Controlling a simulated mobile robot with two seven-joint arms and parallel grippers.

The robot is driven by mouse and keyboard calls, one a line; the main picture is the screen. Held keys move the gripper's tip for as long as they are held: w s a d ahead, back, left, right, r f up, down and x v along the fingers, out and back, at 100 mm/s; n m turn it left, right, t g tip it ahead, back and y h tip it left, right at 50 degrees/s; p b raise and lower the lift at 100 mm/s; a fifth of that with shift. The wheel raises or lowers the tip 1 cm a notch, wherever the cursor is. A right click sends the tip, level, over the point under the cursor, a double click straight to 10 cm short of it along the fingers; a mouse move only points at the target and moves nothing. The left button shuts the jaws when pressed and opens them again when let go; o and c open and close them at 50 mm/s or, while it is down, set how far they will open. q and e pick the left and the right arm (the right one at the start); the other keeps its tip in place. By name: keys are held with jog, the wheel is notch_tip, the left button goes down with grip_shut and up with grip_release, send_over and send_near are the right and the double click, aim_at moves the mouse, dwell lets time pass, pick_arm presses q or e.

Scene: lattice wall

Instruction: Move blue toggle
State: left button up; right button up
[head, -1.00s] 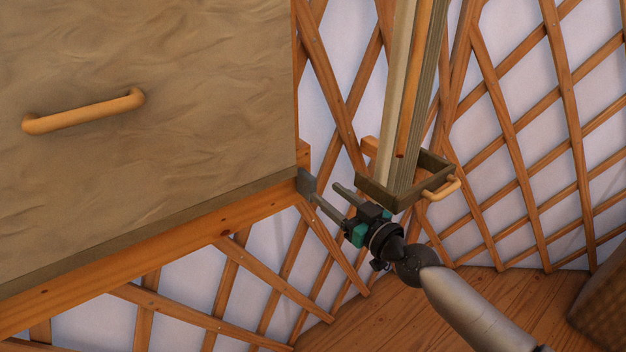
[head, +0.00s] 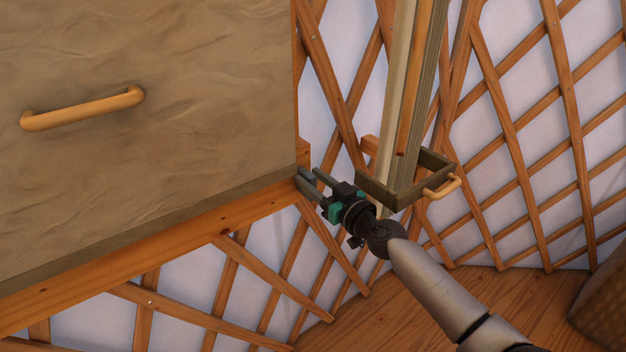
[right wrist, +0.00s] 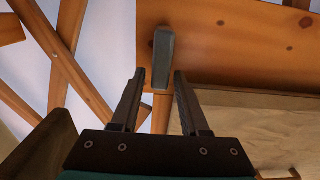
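The toggle (right wrist: 164,58) is a small upright grey-blue bar on the face of a wooden beam (right wrist: 225,45) in the right wrist view. In the head view the toggle (head: 306,173) is a small grey piece at the beam's right end, partly covered by my fingers. My right gripper (head: 307,177) is open there. In the right wrist view its two fingers (right wrist: 160,74) stand apart, with the toggle's lower end between their tips in the picture. I cannot tell whether either finger touches it. My left gripper is not in view.
A large tan panel with a wooden handle (head: 85,108) fills the upper left above the beam. Close to my right wrist, a brown frame with a handle (head: 440,187) surrounds upright posts (head: 405,110). Lattice wall (head: 540,130) stands behind; a woven basket (head: 603,305) is at lower right.

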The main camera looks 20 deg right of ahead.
grip_shut()
jog(key=shift+m, duration=0.3)
dwell(0.3)
jog(key=m, duration=0.3)
jog(key=shift+f+m+b, duration=0.1)
jog(key=shift+m+b, duration=0.2)
jog(key=shift+b, duration=0.05)
jog(key=m, duration=0.4)
jog(key=shift+d+m, duration=0.1)
jog(key=shift+m, duration=0.2)
jog(key=m, duration=0.4)
jog(key=shift+m, duration=2.5)
jog(key=shift+f, duration=0.1)
